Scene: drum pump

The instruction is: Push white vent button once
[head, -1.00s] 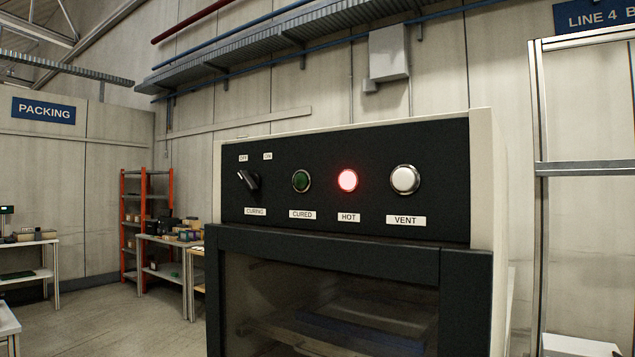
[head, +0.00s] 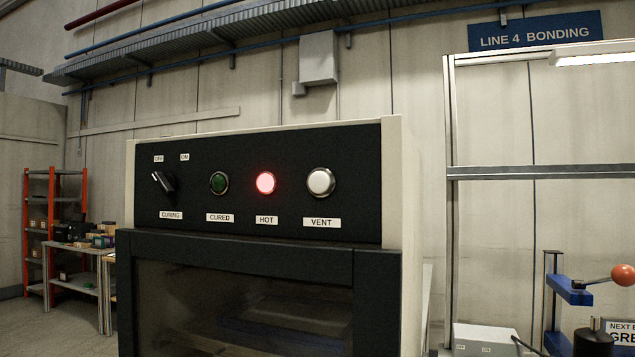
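The white vent button (head: 321,182) is a round white cap in a metal ring at the right end of the oven's black control panel (head: 290,208). The label VENT (head: 322,222) is under it. To its left are the red lit HOT lamp (head: 265,183), the dark green CURED lamp (head: 219,183) and the black CURING switch (head: 164,182), with OFF and ON marks above it. Nothing touches or covers the vent button. Neither of my grippers shows in the head view.
The oven door (head: 240,305) with its dark window is below the panel. At right are a metal frame (head: 450,200), a blue press (head: 570,290) with an orange knob and a grey box (head: 485,340). An orange shelf (head: 52,230) and a table stand far left. The space before the panel looks clear.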

